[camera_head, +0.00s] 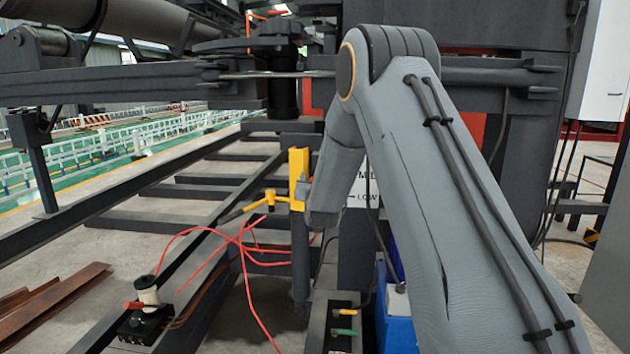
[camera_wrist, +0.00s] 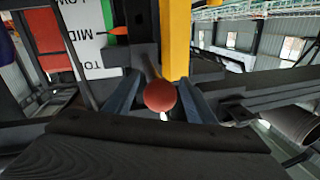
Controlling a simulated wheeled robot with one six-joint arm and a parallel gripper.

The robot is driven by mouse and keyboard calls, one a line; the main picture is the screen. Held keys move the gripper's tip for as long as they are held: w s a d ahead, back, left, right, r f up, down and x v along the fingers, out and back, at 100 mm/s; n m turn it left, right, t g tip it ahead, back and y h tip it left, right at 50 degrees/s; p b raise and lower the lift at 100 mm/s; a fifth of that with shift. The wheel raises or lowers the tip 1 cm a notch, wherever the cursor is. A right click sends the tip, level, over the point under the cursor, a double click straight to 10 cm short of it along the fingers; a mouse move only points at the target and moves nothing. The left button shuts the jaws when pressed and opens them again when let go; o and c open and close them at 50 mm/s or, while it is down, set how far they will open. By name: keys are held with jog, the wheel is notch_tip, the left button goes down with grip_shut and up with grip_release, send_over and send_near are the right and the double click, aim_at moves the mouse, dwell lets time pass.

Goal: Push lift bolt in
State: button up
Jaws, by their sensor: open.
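In the wrist view a round red knob (camera_wrist: 160,95), which looks like the end of the lift bolt, sits between the two fingers of my gripper (camera_wrist: 161,102). The fingers are open, with a gap on each side of the knob. A pale stem shows just below it. Behind it stand a yellow post (camera_wrist: 176,40) and a dark bracket. The yellow post also shows in the head view (camera_head: 299,172), beside the end of my arm. There my arm hides the knob, and I cannot make out the fingers. How far the bolt sits in cannot be told.
A white label with height markings (camera_wrist: 88,35) is beside the post. A yellow valve fitting (camera_head: 270,200) with red hoses (camera_head: 243,255) is left of the post. A black box with a pale spool (camera_head: 147,292) stands on the lower-left beam. Dark frame beams cross the floor.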

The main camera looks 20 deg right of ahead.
jog(key=s, duration=0.6)
jog(key=shift+a+b, duration=0.3)
jog(key=shift+a, duration=0.15)
jog(key=shift+s, duration=0.1)
jog(key=s+a+f+n+g+y+p, duration=0.1)
jog(key=s+a+f+g, duration=0.15)
jog(key=s, duration=0.45)
jog(key=s+a+f+n+g+y+p, duration=0.15)
jog(key=s+f+g, duration=0.25)
jog(key=s, duration=0.4)
jog(key=s+a+f+g+y, duration=0.1)
jog(key=s+a+f+g, duration=0.2)
jog(key=s, duration=0.4)
jog(key=s+f+n+g+p, duration=0.1)
jog(key=s+g, duration=0.7)
jog(key=s, duration=1.7)
jog(key=shift+s+f+n, duration=0.2)
jog(key=shift+f+n, duration=0.05)
jog(key=shift+n, duration=0.2)
jog(key=shift+c, duration=0.4)
